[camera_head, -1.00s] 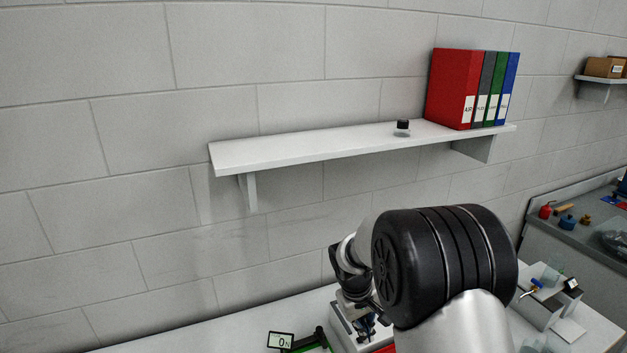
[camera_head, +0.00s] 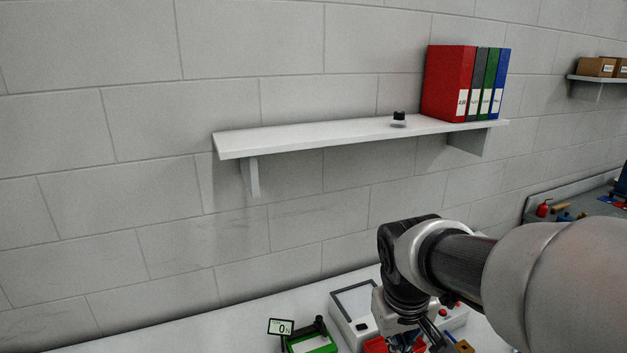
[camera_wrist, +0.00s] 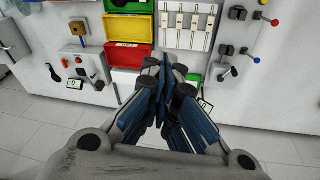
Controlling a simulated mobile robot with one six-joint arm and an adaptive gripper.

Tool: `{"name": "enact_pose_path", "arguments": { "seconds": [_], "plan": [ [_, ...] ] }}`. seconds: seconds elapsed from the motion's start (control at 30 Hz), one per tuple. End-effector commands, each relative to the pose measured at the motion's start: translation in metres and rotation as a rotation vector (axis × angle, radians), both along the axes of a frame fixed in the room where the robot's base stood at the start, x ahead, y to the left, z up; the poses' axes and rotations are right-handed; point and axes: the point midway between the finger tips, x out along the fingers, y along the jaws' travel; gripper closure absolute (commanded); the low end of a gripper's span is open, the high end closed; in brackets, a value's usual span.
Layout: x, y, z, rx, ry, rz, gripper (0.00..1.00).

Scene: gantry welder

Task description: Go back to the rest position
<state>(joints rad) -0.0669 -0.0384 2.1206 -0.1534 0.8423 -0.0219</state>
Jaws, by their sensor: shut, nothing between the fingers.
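My gripper (camera_wrist: 168,85) is shut and empty in the wrist view, its dark blue fingers brought together above the work table and the floor. In the head view my arm reaches in from the right, bent downward at the wrist. The gripper (camera_head: 405,343) is at the lower edge there, partly cut off, over the table with its red tray. In the wrist view the fingertips lie in front of the table's near items, and I cannot tell the exact gap to them.
Red (camera_wrist: 128,28), yellow and green bins stand in the wrist view. A wall shelf (camera_head: 300,139) holds several binders and a small black object (camera_head: 399,116). Bare wall lies left.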

Motion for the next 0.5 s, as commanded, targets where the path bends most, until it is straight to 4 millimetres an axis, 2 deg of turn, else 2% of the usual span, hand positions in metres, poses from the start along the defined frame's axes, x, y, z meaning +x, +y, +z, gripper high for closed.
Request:
{"name": "enact_pose_path", "arguments": {
  "seconds": [0.03,0.1,0.3,0.4,0.5],
  "plan": [
    [-0.021,-0.002,0.004,0.016,-0.028,-0.021,1.00],
    [-0.048,-0.003,0.008,0.037,-0.055,-0.046,1.00],
    [-0.120,-0.003,0.003,0.099,-0.131,-0.108,1.00],
    [-0.146,-0.001,-0.005,0.124,-0.157,-0.130,1.00],
    [-0.162,0.001,-0.012,0.141,-0.176,-0.144,1.00]
  ]
}}
